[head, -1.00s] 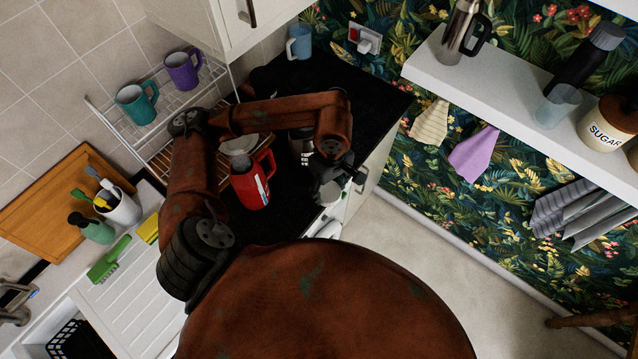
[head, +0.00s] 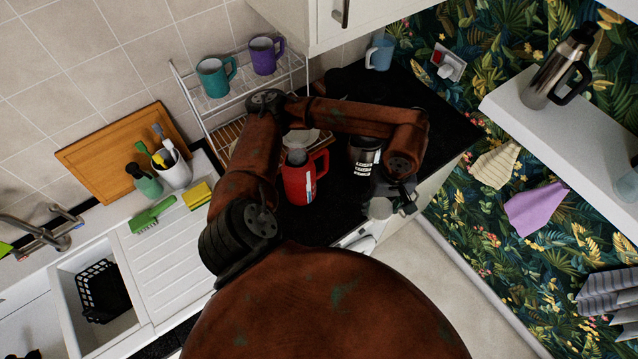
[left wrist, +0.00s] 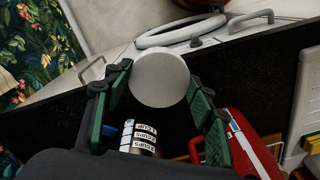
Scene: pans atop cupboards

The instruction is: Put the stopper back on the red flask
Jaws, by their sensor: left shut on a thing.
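The red flask (head: 299,183) stands upright on the black worktop (head: 345,92), with a grey top and a red handle on its right. It also shows partly at the lower right of the left wrist view (left wrist: 258,148). My left gripper (head: 388,203) is shut on the pale grey round stopper (head: 380,208), to the right of the flask and apart from it. In the left wrist view the stopper (left wrist: 160,79) sits between the two green-padded fingers. My right gripper is not in view.
A steel container with white labels (head: 364,155) stands between the red flask and my left gripper. A wire rack with mugs (head: 214,76) is behind to the left. A blue mug (head: 380,52) is at the back. The sink (head: 118,330) and drainer lie left.

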